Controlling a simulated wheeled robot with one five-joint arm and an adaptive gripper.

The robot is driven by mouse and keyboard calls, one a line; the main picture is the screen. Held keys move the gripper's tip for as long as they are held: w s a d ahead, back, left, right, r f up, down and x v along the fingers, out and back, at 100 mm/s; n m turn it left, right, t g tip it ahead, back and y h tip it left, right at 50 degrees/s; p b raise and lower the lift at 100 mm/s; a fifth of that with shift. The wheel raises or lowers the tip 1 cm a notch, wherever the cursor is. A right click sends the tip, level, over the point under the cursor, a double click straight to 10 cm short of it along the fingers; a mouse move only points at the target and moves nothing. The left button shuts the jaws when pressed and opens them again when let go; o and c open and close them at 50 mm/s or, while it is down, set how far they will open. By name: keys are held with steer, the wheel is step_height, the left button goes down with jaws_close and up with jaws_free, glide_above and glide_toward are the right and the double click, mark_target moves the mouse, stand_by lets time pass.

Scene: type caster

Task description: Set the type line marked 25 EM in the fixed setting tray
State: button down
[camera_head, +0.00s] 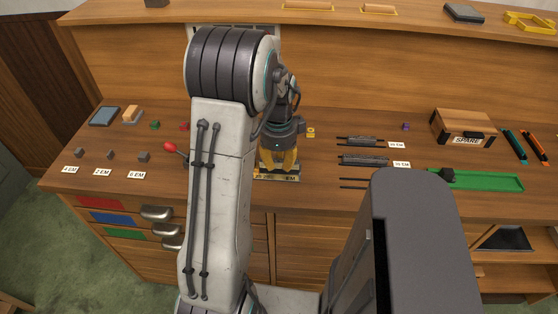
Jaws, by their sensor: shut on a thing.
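My gripper (278,165) points down with its yellow fingers shut, at the middle front of the bench. The fingers meet a long, low piece that I take for a type line, but they and my arm hide most of it. Just below the fingertips is a brass-edged strip (277,178) with a label ending in "EM"; its number is unclear, and I cannot tell line and setting tray apart here. Two dark type lines, an upper (360,141) and a lower (363,160), lie to the right, with small labels too blurred to read surely.
Two thin bare rails (353,183) lie in front of those lines. Small grey blocks (110,155) with EM labels sit left. A red-knobbed lever (170,147) stands near my arm.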

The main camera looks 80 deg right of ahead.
steer(key=c, duration=1.1)
jaws_free()
steer(key=shift+r, duration=0.1)
